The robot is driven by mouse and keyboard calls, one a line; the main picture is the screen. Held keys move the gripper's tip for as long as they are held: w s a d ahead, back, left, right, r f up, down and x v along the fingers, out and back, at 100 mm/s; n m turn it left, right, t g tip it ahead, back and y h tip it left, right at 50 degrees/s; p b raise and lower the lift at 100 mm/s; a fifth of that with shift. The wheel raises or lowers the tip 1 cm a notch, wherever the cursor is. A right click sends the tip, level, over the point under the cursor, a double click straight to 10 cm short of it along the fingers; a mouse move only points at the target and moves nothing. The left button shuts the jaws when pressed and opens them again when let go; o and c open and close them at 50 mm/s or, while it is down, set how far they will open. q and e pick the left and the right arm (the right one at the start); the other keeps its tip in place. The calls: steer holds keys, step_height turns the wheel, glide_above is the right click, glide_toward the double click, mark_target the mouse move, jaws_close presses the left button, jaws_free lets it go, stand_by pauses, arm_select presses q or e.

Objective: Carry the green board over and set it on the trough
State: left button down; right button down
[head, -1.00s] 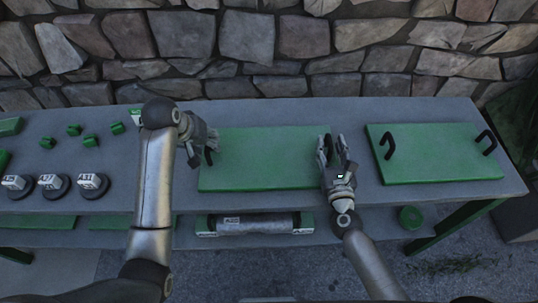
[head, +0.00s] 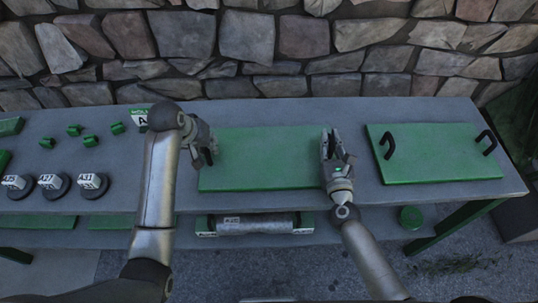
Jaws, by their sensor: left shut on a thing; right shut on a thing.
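A flat green board (head: 262,158) lies on the grey table between my two grippers. My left gripper (head: 209,152) is shut at the board's left end, where a dark handle was visible; the jaws now hide it. My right gripper (head: 328,148) is shut at the right end, and its fingers cover the handle there. A second green board (head: 436,153) with two black handles lies to the right, apart from the first. I cannot tell which green piece is the trough.
The grey table (head: 350,198) has several black discs with white labelled blocks (head: 92,182) and small green blocks (head: 90,141) at left. A lettered sign (head: 139,117) stands behind my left arm. A grey roller (head: 258,224) and a green cylinder (head: 410,217) sit below. A stone wall rises behind.

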arm_select(q)
steer(key=shift+w+d+r, duration=0.1)
steer(key=shift+d+r, duration=0.05)
steer(key=shift+r, duration=0.15)
arm_select(e)
steer(key=shift+a+r, duration=0.15)
steer(key=shift+r, duration=0.1)
